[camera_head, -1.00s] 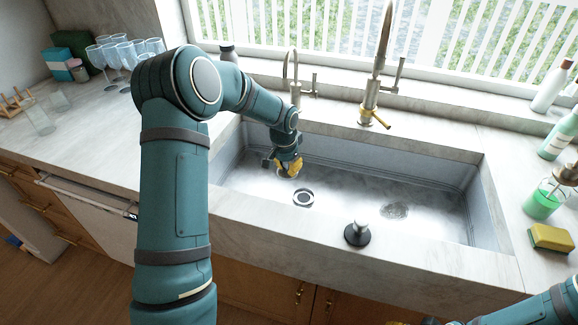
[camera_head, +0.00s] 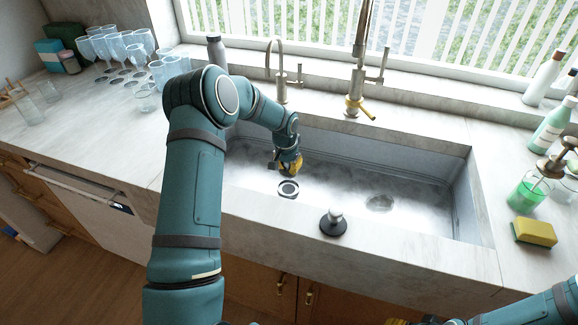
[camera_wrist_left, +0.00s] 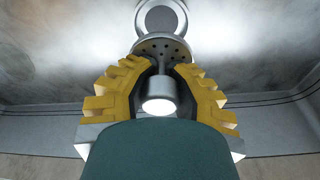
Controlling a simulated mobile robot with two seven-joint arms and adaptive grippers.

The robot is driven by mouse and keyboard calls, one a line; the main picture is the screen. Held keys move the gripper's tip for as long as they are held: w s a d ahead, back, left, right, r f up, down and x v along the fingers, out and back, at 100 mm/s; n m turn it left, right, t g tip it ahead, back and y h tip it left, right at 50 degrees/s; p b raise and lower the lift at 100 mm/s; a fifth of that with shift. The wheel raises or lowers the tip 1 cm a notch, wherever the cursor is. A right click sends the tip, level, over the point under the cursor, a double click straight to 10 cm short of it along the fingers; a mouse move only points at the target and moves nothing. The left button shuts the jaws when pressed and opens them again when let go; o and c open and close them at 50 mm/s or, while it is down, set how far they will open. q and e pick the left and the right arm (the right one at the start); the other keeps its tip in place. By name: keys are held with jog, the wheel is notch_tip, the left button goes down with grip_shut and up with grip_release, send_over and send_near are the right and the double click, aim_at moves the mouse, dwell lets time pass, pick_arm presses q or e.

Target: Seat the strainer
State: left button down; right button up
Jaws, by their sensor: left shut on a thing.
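My left gripper (camera_head: 290,168) is inside the sink, over the left part of its floor. In the left wrist view its yellow fingers (camera_wrist_left: 160,88) are shut on the metal knob of the strainer (camera_wrist_left: 164,48), a round disc with small holes. The left drain (camera_head: 288,189), a pale ring with a dark opening, lies just in front of the gripper in the head view.
A second drain (camera_head: 380,203) lies right of the first. A black stopper (camera_head: 333,222) stands on the sink's front ledge. Two faucets (camera_head: 358,75) stand behind the sink. Glasses (camera_head: 133,50) crowd the left counter; bottles and a sponge (camera_head: 534,232) are on the right.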

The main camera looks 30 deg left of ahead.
pick_arm(q)
jog(key=b, duration=0.4)
send_over(289, 188)
jog(key=shift+s+d+f, duration=0.1)
jog(key=shift+f, duration=2.8)
jog(key=shift+f+b, duration=0.45)
jog(key=shift+f, duration=0.75)
jog(key=c, duration=0.9)
grip_release()
jog(key=shift+r, duration=0.1)
jog(key=r, duration=0.4)
jog(key=s+r, duration=0.1)
jog(key=r, duration=0.3)
jog(key=s+r, duration=0.1)
jog(key=r, duration=0.2)
jog(key=shift+r, duration=0.4)
